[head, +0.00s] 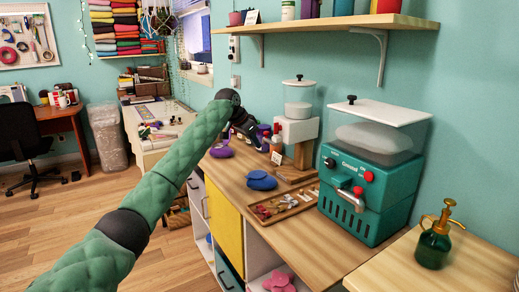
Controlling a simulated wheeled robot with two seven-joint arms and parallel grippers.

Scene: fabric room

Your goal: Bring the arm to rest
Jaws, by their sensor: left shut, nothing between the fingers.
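My left arm, in a green quilted sleeve, reaches up from the lower left of the head view. My left gripper (254,138) is small and dark at its far end, over the back part of the wooden counter (290,240). It is shut and holds nothing. It partly overlaps small purple and red items behind it, and I cannot tell how far above the counter it is. My right gripper is not in view.
A purple item (222,151), a blue item (261,181) and a wooden tray (289,207) of small pieces lie on the counter. A teal machine (362,190) and a white dispenser (297,115) stand behind. A green spray bottle (433,246) stands right. Floor at left is mostly open.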

